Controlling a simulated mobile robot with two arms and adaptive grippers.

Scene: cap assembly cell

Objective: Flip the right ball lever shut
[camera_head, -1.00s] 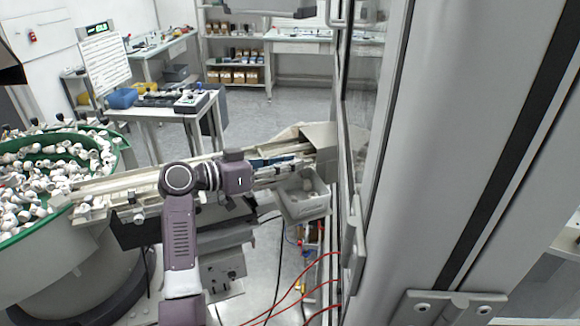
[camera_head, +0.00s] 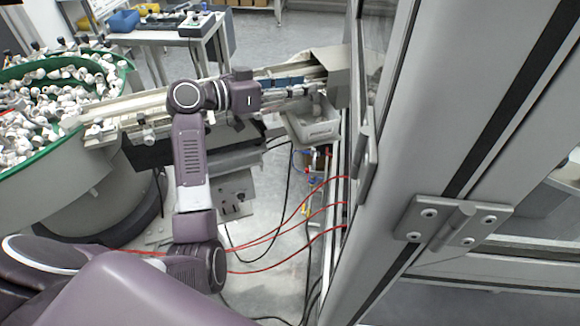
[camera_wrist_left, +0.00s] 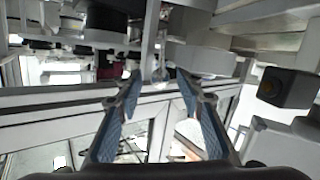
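My left gripper (camera_head: 305,92) reaches over the chute's right end beside the machine frame; its fingers are small there. In the left wrist view the left gripper (camera_wrist_left: 159,82) has its two blue-padded fingers apart, with nothing clearly held. A small clear, rounded piece (camera_wrist_left: 160,74) shows beyond and between the fingertips; I cannot tell whether it is a lever's ball. No ball lever can be made out for certain. Small red, blue and yellow fittings (camera_head: 308,188) sit low beside the machine frame, too small to identify. My right gripper is not in view.
A green-rimmed bowl (camera_head: 95,143) of white caps stands left, joined to the chute (camera_head: 125,105). A grey bin (camera_head: 312,128) hangs below the chute. The large machine frame (camera_head: 440,130) fills the right. Red hoses (camera_head: 290,228) cross below. A dark block (camera_wrist_left: 288,88) stands right in the wrist view.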

